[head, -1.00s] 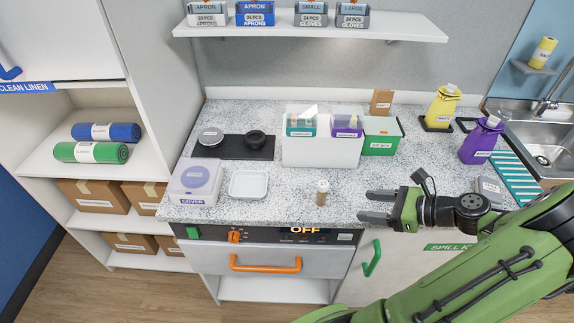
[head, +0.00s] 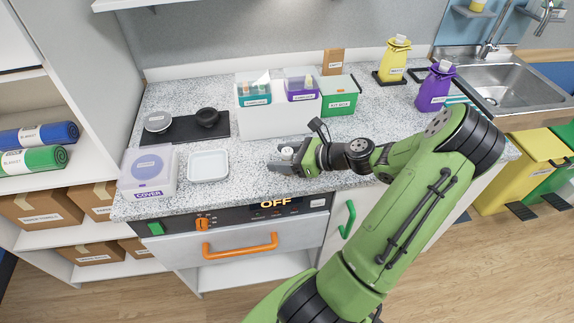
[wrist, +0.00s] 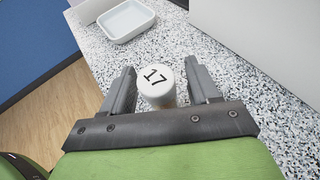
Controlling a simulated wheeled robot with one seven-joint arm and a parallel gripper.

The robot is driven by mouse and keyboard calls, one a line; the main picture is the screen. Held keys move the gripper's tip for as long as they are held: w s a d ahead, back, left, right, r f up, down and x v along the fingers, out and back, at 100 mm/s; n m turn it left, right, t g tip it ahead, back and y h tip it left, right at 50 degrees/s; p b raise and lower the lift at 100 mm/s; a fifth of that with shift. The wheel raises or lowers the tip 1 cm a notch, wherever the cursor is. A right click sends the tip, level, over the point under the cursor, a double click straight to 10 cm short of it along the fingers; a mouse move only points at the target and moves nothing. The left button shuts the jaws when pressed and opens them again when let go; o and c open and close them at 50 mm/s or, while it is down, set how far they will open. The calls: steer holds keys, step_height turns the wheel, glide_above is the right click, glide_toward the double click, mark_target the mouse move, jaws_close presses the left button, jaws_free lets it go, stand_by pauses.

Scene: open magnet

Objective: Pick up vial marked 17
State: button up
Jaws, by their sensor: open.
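The vial marked 17 (wrist: 157,84) stands upright on the speckled counter, its white cap with a black 17 facing the wrist camera. My gripper (wrist: 161,82) is open, with one dark finger on each side of the vial. In the wrist view there is a visible gap on at least the right side; contact on the left is hard to judge. In the head view my gripper (head: 278,158) is low over the counter's front part, and the vial's white cap (head: 287,151) shows between the fingers. The vial's lower body is mostly hidden.
A white bin holder (head: 280,122) and green box (head: 340,98) stand behind. The counter's front edge is close by, above the orange-handled drawer (head: 245,246).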

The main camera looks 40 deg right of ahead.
steer(key=shift+w+a+f, duration=0.15)
steer(key=shift+w+f, duration=0.05)
steer(key=shift+w, duration=0.15)
steer(key=shift+s+r, duration=0.1)
